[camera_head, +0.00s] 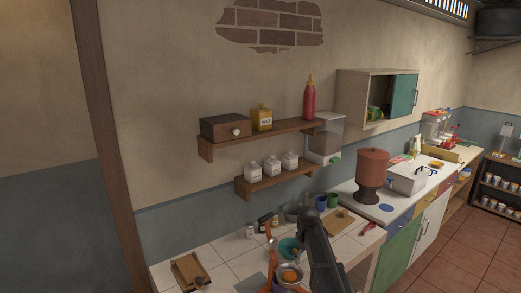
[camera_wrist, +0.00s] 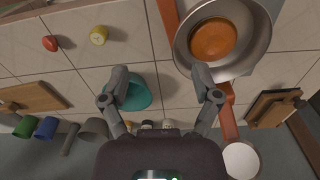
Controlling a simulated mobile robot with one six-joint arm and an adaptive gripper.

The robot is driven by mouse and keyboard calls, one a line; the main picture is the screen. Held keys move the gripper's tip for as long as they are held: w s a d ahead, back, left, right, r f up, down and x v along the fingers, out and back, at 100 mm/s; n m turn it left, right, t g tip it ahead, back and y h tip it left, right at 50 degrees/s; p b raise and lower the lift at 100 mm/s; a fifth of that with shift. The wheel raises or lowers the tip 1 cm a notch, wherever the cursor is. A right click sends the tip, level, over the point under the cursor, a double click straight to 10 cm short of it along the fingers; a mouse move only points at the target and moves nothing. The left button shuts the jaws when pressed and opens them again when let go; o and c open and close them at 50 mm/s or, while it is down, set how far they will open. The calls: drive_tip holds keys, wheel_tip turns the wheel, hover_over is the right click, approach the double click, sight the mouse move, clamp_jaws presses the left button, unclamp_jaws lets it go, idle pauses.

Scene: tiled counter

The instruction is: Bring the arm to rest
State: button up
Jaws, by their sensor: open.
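My gripper (camera_wrist: 160,88) is open and empty in the wrist view, its two fingers spread wide above the tiled counter (camera_wrist: 60,75). A teal bowl (camera_wrist: 146,92) lies below, partly hidden by the left finger. A metal pot (camera_wrist: 259,28) with a round orange content stands at the upper right, near the right finger; an orange bar shows on either side of it. In the head view my dark arm reaches over the counter beside the teal bowl (camera_head: 285,246) and the pot (camera_head: 289,277); the fingertips cannot be made out there.
A cutting board (camera_wrist: 30,96), a green cup (camera_wrist: 25,127) and a blue cup (camera_wrist: 47,128) lie at the wrist view's left. A wooden board (camera_wrist: 272,107) is at the right. Wall shelves (camera_head: 268,134) hold bottles above the counter. A brown urn (camera_head: 373,165) stands farther right.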

drive_tip(key=s+m, duration=0.6)
drive_tip(key=s, duration=1.6)
wheel_tip(320, 180, down, 10)
drive_tip(key=s+b, duration=0.2)
drive_tip(key=b, duration=0.8)
drive_tip(key=shift+s+d, duration=0.2)
drive_tip(key=shift+d, duration=0.1)
